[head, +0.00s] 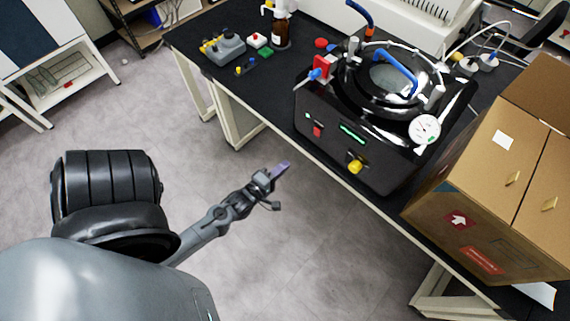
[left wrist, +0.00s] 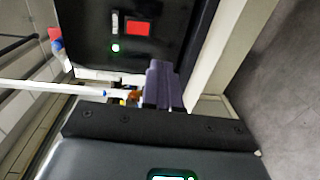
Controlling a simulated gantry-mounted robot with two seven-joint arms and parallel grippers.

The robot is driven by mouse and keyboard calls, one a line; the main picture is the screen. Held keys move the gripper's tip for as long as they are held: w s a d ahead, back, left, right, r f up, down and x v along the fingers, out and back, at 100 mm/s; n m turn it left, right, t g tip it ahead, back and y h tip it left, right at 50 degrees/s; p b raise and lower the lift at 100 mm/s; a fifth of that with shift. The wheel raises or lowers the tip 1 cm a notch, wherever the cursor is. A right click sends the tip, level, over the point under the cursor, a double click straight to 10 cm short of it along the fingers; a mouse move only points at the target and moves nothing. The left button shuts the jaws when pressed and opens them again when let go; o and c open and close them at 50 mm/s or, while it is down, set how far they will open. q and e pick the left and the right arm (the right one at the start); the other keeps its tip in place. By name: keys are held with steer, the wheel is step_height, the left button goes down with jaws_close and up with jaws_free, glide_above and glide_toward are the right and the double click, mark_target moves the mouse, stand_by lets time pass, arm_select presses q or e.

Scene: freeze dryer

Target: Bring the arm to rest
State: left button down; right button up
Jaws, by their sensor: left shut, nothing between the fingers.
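My left gripper (head: 279,177) is in the middle of the head view, over the floor in front of the black table. It is shut and empty, and its fingers point up and to the right. In the left wrist view its fingers (left wrist: 162,85) show as a dark purple-grey pair close together. The black freeze dryer (head: 340,135) stands on the table beyond the gripper, apart from it. Its front panel (left wrist: 130,35) with a red switch and a green light shows in the left wrist view. My right gripper is not in either view.
The black table (head: 236,75) holds a grey device (head: 224,47), a brown bottle (head: 281,28) and small coloured parts. A large cardboard box (head: 490,190) sits at the table's right. A white shelf unit (head: 45,75) stands far left. The floor (head: 300,250) around the gripper is clear.

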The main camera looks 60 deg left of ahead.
arm_select(q)
steer(key=shift+w+r, duration=0.1)
stand_by(0.3)
steer(key=w+d+r+m+t+h, duration=0.1)
steer(key=w+d+r+m+h, duration=0.2)
steer(key=w+d+r, duration=0.35)
steer(key=s+d+r+m+g+h, duration=0.2)
steer(key=d+m+g, duration=0.2)
steer(key=d+m, duration=0.25)
steer(key=s+d+r+m+g+h, duration=0.1)
steer(key=s+d+m+g+h, duration=0.1)
steer(key=d+m+g, duration=0.35)
steer(key=s+f+m+g, duration=0.2)
steer(key=s+m+g, duration=0.2)
steer(key=s+m, duration=0.45)
step_height(320, 180, up, 24)
steer(key=p, duration=2.3)
steer(key=shift+d+f+m+y, duration=0.15)
steer(key=shift+f+m+y, duration=0.05)
steer(key=shift+m+y, duration=0.2)
steer(key=shift+w, duration=0.1)
